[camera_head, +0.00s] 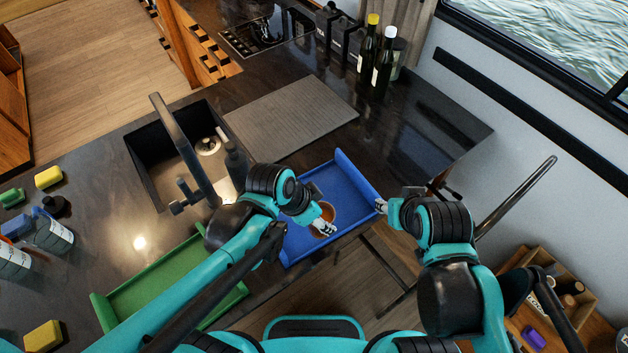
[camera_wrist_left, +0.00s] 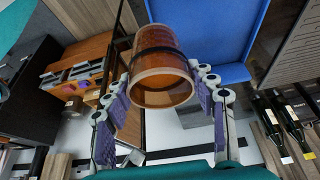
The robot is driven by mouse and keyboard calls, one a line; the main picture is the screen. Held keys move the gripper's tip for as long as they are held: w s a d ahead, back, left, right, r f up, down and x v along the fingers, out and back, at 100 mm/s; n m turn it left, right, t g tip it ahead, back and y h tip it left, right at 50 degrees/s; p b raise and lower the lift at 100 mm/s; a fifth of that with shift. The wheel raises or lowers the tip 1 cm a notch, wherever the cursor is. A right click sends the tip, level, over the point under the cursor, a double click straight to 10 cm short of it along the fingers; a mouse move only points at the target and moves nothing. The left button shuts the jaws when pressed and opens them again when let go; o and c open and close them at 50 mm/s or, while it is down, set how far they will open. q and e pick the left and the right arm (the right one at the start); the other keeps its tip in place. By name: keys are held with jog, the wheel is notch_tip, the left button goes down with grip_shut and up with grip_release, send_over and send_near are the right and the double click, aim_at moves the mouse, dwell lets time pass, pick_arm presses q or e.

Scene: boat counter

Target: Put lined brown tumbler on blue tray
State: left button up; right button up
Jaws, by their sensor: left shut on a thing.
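The brown tumbler (camera_head: 328,211) is amber and see-through with a dark band; it also shows large in the left wrist view (camera_wrist_left: 163,92). My left gripper (camera_head: 323,226) is shut on it, with a finger on each side. The blue tray (camera_head: 345,181) lies at the counter's near edge, and the tumbler appears over it in the head view. The tray also shows behind the tumbler in the left wrist view (camera_wrist_left: 222,30). Whether the tumbler touches the tray cannot be told. My right gripper (camera_head: 382,206) is at the tray's right end; its finger opening is unclear.
A green tray (camera_head: 165,282) lies left of the blue tray, partly behind my left arm. The sink (camera_head: 165,150) with its tap is behind. A grey ribbed mat (camera_head: 290,115) lies beyond the blue tray. Bottles (camera_head: 383,65) stand at the back right.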

pick_arm(q)
jog(key=shift+w, duration=0.35)
jog(key=w+f+b, duration=0.1)
jog(key=w+f, duration=0.2)
jog(key=w+a+f+b, duration=0.1)
jog(key=w+f, duration=0.2)
jog(key=w, duration=0.1)
jog(key=w+f+b, duration=0.2)
jog(key=w+f, duration=0.2)
jog(key=shift+w+a, duration=0.2)
jog(key=shift+f, duration=0.45)
jog(key=shift+f, duration=0.15)
jog(key=o, duration=1.6)
